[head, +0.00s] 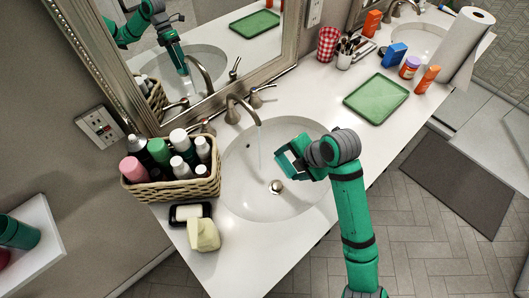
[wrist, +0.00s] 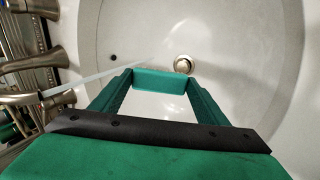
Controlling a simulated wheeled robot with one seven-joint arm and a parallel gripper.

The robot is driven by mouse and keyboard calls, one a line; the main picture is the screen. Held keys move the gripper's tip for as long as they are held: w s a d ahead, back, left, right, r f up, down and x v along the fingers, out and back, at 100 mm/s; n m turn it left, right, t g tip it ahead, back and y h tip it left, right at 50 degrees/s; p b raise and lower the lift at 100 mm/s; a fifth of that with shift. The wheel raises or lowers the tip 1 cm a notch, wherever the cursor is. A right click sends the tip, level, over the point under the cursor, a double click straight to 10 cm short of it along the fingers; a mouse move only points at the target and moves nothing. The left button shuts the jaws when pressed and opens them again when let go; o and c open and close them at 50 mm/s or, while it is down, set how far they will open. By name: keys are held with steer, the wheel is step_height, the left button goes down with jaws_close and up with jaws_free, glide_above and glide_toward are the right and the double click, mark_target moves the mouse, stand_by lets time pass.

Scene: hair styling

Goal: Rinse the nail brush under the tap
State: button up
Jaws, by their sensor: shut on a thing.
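My gripper (head: 287,163) is over the right part of the near sink basin (head: 240,190). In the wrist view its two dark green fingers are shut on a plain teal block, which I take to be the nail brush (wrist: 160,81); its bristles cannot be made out. The tap (head: 241,106) runs, and a thin stream of water (head: 260,148) falls into the basin left of my gripper. In the wrist view the stream (wrist: 92,77) passes close to the brush's far left end; I cannot tell whether they touch. The drain (wrist: 183,64) lies beyond the brush.
A wicker basket (head: 172,184) of bottles stands left of the basin. A green tray (head: 376,99) lies empty to the right. The mirror (head: 215,50) rises behind the tap.

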stand_by(0.3)
steer(key=s+d+r, duration=0.3)
steer(key=d+r, duration=0.1)
steer(key=shift+s, duration=0.15)
stand_by(0.5)
steer(key=shift+r, duration=0.1)
stand_by(1.0)
